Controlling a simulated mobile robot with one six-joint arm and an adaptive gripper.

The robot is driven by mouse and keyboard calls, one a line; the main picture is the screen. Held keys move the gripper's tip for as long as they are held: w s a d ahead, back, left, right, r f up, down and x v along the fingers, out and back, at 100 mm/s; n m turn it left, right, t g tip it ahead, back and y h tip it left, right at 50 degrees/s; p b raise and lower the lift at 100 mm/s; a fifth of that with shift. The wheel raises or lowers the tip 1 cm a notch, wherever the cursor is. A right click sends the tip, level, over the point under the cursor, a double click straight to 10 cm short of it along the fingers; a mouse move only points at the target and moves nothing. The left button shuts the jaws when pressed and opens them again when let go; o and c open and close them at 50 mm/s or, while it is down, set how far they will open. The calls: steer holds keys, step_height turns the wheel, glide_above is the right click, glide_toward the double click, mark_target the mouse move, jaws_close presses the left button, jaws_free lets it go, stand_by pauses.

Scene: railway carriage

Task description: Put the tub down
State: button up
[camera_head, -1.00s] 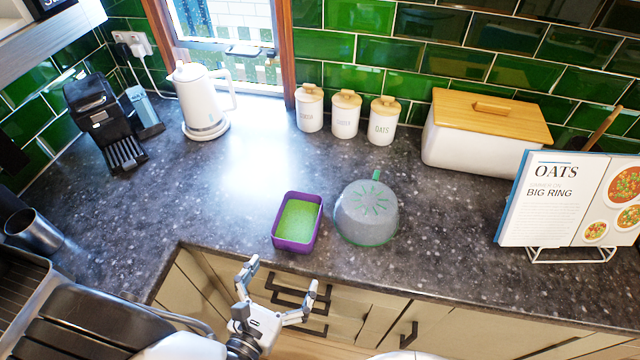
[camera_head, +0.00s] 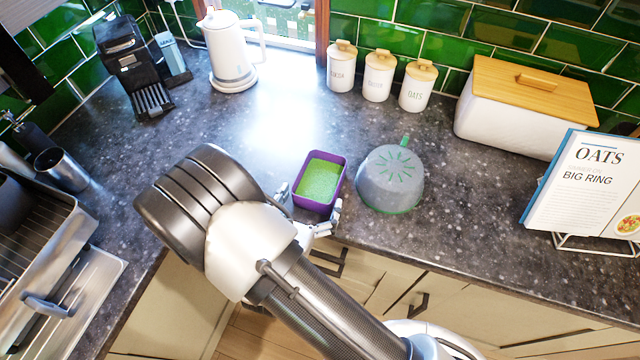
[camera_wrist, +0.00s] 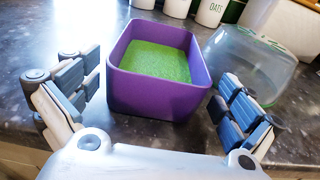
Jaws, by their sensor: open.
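The tub is a purple open box (camera_head: 320,181) with a green filling, standing upright on the dark worktop near its front edge. In the wrist view the tub (camera_wrist: 155,92) sits straight ahead, between and just beyond my fingers. My gripper (camera_head: 309,213) is open, with one finger on each side of the tub's near end. In the wrist view my gripper (camera_wrist: 150,110) shows gaps between both fingers and the tub walls. Part of the gripper is hidden behind my arm in the head view.
White canisters (camera_head: 378,76), a kettle (camera_head: 231,52) and a bread bin (camera_head: 522,110) stand behind. A cookbook (camera_head: 585,185) is at right. The worktop (camera_head: 270,130) behind the tub is clear.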

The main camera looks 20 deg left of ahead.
mark_target(318, 192)
steer(key=w, duration=0.3)
steer(key=w+f+b, duration=0.1)
steer(key=w, duration=0.1)
steer(key=shift+d, duration=0.15)
steer(key=shift+r, duration=0.1)
steer(key=c, duration=1.2)
